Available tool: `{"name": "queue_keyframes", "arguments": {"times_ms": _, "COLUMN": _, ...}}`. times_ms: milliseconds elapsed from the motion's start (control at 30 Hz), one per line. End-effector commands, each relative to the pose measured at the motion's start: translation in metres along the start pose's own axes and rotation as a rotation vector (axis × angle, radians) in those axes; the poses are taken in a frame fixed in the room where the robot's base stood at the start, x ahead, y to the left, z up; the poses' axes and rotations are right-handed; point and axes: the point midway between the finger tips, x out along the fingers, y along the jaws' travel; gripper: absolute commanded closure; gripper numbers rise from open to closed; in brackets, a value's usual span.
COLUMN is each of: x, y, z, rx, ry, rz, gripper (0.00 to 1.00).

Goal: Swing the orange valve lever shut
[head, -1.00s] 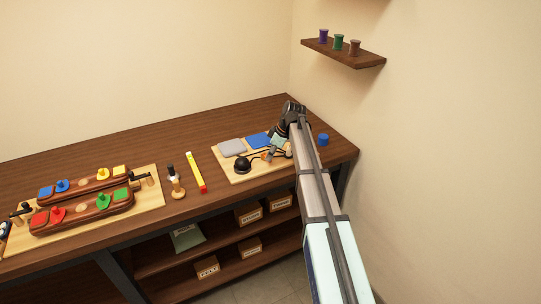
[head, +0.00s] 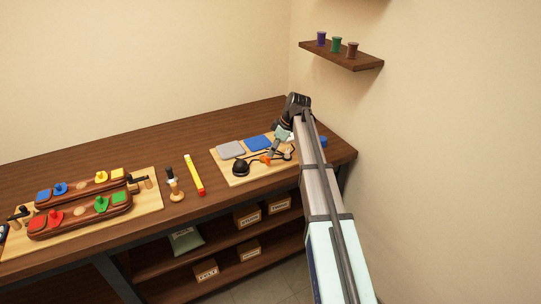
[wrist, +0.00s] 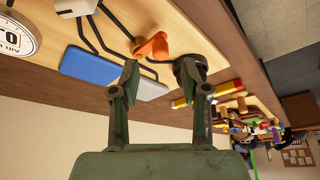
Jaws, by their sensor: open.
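The orange valve lever (head: 266,159) is on the light wooden board at the right part of the bench. In the wrist view the orange lever (wrist: 153,46) shows just beyond the gap between my fingertips, nearer the left one. My gripper (wrist: 160,75) is open, with nothing between its fingers. In the head view my gripper (head: 273,152) hangs over the board close beside the lever. I cannot tell whether a finger touches it. The lever's pivot is partly hidden in the head view.
In the wrist view a round black part (wrist: 190,67) lies behind the right finger. A yellow-red bar (head: 194,174) lies to the left.

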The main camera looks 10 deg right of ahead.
Motion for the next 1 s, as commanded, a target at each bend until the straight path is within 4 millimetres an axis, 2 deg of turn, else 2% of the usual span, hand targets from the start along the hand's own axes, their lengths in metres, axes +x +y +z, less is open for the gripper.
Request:
{"name": "queue_keyframes", "arguments": {"times_ms": 33, "x": -0.011, "y": 0.001, "z": 0.000, "rx": 0.000, "ry": 0.000, "rz": 0.001, "gripper": 0.54}}
{"name": "queue_keyframes", "arguments": {"times_ms": 200, "x": -0.043, "y": 0.001, "z": 0.001, "rx": 0.001, "ry": 0.000, "rz": 0.002, "gripper": 0.54}}
{"name": "queue_keyframes", "arguments": {"times_ms": 433, "x": -0.068, "y": 0.000, "z": 0.000, "rx": 0.000, "ry": 0.000, "rz": 0.001, "gripper": 0.54}}
{"name": "queue_keyframes", "arguments": {"times_ms": 867, "x": -0.072, "y": 0.000, "z": 0.001, "rx": 0.001, "ry": -0.001, "rz": -0.001, "gripper": 0.54}}
{"name": "queue_keyframes", "arguments": {"times_ms": 1000, "x": -0.058, "y": -0.007, "z": 0.008, "rx": 0.025, "ry": -0.012, "rz": -0.014, "gripper": 0.54}}
